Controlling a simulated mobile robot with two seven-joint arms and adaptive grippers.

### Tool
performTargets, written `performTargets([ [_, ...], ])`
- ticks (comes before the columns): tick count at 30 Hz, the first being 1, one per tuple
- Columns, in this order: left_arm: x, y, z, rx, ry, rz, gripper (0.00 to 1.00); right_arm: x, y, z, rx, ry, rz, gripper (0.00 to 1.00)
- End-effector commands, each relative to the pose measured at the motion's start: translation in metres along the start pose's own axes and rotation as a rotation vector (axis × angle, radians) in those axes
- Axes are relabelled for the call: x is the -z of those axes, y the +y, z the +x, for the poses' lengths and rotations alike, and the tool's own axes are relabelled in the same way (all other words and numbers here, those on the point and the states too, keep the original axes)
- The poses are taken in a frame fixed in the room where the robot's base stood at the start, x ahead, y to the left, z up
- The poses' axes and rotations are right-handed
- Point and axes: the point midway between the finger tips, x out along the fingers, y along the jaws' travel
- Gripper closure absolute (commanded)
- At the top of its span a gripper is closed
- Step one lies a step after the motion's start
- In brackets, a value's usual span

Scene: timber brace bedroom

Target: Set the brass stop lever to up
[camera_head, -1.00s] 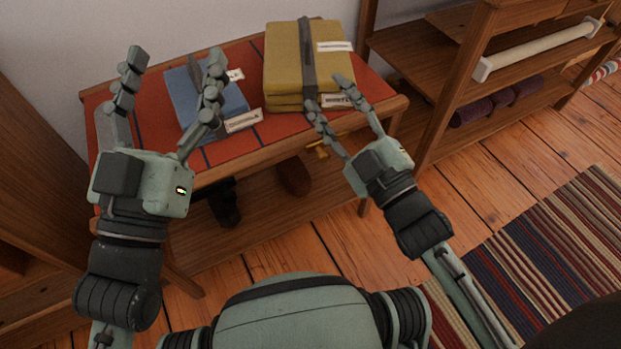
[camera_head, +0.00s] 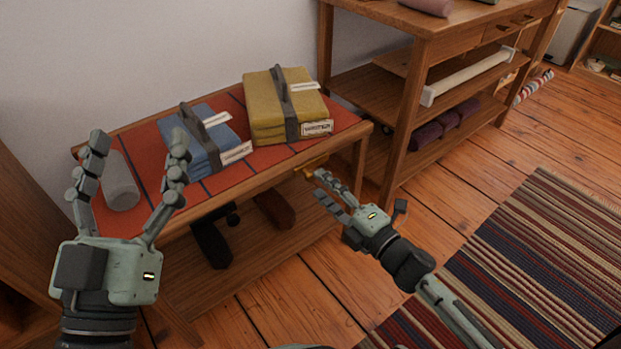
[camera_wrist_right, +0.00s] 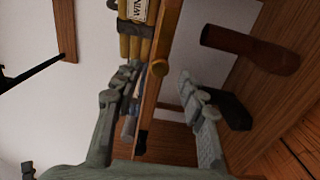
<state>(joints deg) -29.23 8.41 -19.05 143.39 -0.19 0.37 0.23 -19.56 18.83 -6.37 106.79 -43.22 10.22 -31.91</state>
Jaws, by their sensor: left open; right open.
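The brass stop lever (camera_head: 309,170) is on the front edge of the low wooden bench (camera_head: 362,150), near its right end. It is small and partly hidden by my right fingers, so I cannot tell its exact setting. My right gripper (camera_head: 318,185) is open, with its fingertips just below and right of the lever. My left gripper (camera_head: 138,142) is open and empty above the left end of the bench.
A blue strapped bundle (camera_head: 196,133), a yellow strapped bundle (camera_head: 262,115) and a grey cylinder (camera_head: 120,182) are on the bench's red top. Dark and brown objects (camera_head: 275,210) are under it. A wooden shelf unit (camera_head: 398,120) stands right.

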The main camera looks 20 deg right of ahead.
Motion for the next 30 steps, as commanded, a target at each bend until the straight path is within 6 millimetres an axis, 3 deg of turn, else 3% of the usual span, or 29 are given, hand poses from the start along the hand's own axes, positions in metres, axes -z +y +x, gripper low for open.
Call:
performTargets([
  [3,0.001,0.000,0.000,0.002,0.008,-0.001,0.27,0.000,0.001,0.021,-0.002,0.001,-0.001,0.59],
  [9,0.003,0.000,0.000,0.002,0.016,-0.001,0.27,0.000,0.000,0.043,-0.001,0.001,0.002,0.59],
  [19,0.003,-0.001,0.001,0.002,0.018,0.000,0.27,0.000,0.000,0.047,0.000,0.000,0.003,0.59],
  [30,0.003,0.000,0.001,0.001,0.018,0.000,0.27,0.001,0.000,0.047,0.000,0.000,0.003,1.00],
])
